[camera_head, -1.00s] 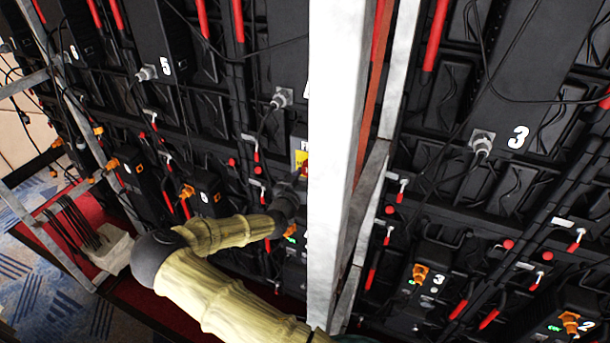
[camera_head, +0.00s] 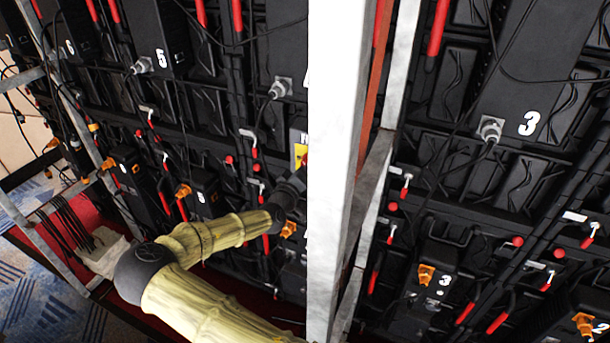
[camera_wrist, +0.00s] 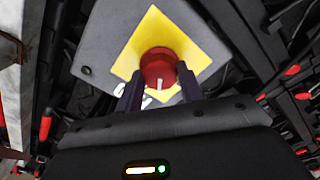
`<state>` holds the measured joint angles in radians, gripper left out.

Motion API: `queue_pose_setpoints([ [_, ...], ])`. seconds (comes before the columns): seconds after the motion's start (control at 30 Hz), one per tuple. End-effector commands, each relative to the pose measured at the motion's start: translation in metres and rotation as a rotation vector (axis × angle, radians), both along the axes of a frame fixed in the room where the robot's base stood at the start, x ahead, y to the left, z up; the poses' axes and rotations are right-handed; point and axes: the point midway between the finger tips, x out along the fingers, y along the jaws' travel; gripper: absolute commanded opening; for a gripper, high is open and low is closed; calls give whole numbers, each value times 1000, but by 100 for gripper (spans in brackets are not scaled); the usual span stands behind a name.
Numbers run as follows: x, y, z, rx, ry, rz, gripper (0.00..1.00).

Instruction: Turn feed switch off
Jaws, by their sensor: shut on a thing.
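The feed switch is a round red knob (camera_wrist: 158,64) on a yellow square plate (camera_wrist: 185,45), fixed to a grey box (camera_wrist: 105,45) in the wrist view. My gripper (camera_wrist: 160,82) has one finger on each side of the knob and is shut on it. A short white mark on the knob points toward my gripper. In the head view, a bit of the yellow plate (camera_head: 300,154) shows beside the white post, and my gripper's tip is hidden behind that post.
A white upright post (camera_head: 335,150) stands close to my arm and blocks part of the view. Black panels with numbered units, such as the lower unit 3 (camera_head: 440,278), fill the wall. Red handles and loose black cables surround the switch. Carpeted floor (camera_head: 40,290) shows at lower left.

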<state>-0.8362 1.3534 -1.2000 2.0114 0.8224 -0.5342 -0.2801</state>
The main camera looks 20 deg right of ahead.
Motion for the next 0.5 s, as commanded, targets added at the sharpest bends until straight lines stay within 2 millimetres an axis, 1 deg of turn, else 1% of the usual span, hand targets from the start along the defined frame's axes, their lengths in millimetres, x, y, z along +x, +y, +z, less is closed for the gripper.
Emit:
queue_pose_setpoints([
  [0.03,1,1,-3,-33,32,3,15],
  [0.5,1,1,-2,-349,348,3,15],
])
